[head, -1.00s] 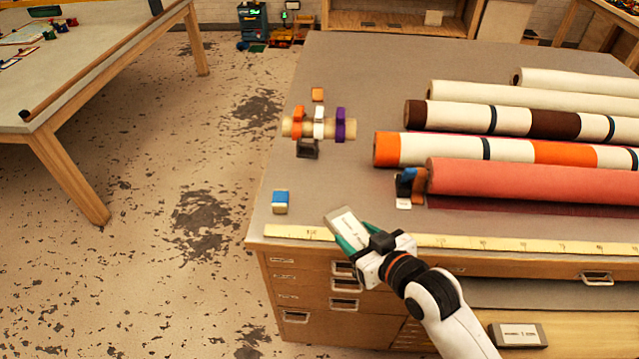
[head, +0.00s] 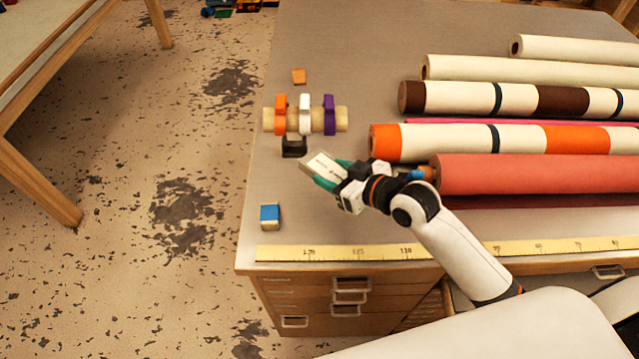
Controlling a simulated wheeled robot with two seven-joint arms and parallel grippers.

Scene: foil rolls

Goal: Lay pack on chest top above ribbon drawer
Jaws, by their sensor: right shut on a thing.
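The pack (head: 324,166), a flat light box with a printed label, is in the jaws of my right gripper (head: 335,176). The gripper's green fingers are shut on it. It is held over the left part of the chest top (head: 225,235), tilted in the picture; whether it touches the surface I cannot tell. The chest top's bare grey surface (head: 340,222) lies around it. Below the front edge, the chest has several small drawers (head: 350,297) at the left; I cannot read which is the ribbon drawer. My left gripper is not in view.
A ribbon spool rod (head: 338,118) with orange, white and purple rolls lies behind the pack, beside a dark block (head: 294,147). A blue block (head: 270,216) stands at the left. Long rolls (head: 540,175) fill the right. A yellow ruler (head: 450,249) runs along the front edge.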

